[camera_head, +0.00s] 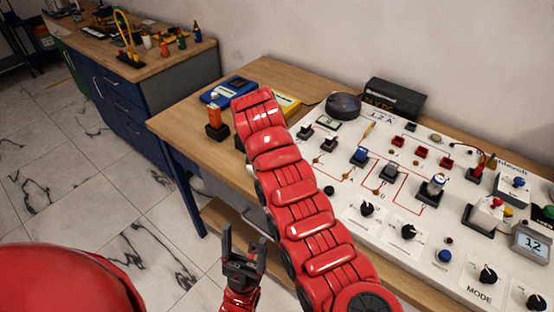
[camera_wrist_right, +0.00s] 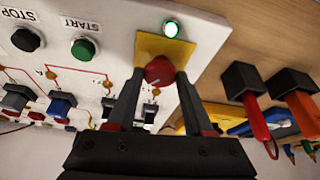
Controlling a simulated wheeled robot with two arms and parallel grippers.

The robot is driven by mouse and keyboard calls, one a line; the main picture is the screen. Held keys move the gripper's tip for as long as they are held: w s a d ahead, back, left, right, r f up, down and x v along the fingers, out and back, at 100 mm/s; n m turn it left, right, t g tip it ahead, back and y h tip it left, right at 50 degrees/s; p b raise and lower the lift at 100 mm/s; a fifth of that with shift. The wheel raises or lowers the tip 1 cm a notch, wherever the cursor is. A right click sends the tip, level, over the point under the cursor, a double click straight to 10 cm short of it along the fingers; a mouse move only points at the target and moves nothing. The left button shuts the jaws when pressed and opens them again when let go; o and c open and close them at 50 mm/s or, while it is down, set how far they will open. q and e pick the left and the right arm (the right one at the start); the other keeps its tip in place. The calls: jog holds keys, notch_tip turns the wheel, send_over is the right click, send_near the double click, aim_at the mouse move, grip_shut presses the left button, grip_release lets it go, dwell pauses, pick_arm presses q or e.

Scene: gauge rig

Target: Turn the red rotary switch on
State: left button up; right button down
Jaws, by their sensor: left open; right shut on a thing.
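The red rotary switch (camera_wrist_right: 159,71) sits on a yellow plate (camera_wrist_right: 150,46) at the edge of the white panel in the right wrist view. My right gripper (camera_wrist_right: 161,80) has one finger on each side of the red knob and is shut on it. A green lamp (camera_wrist_right: 171,28) just beyond the yellow plate is lit. In the head view, my red right arm covers the switch and the right gripper. My left gripper (camera_head: 244,255) is open and empty, low in front of the bench, away from the panel.
The white panel (camera_head: 345,190) carries several other switches, black knobs and a blue button (camera_head: 444,256). A blue case (camera_head: 224,93) and an orange-handled tool in a black holder (camera_head: 216,132) stand left of my right arm. A black box (camera_head: 394,98) stands behind the panel.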

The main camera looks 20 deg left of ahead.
jog(key=shift+m+h+b, duration=0.3)
jog(key=shift+m+b, duration=0.4)
jog(key=shift+m, duration=0.2)
dwell(0.4)
jog(key=shift+c, duration=1.6)
grip_release()
jog(key=shift+a+r+b, duration=0.1)
jog(key=shift+r+b, duration=0.05)
jog(key=shift+b, duration=0.3)
jog(key=b+v, duration=0.2)
jog(key=shift+s+a+r, duration=0.1)
jog(key=shift+s+r, duration=0.1)
jog(key=shift+r, duration=0.1)
jog(key=shift+p+v, duration=1.8)
jog(key=shift+v, duration=5.4)
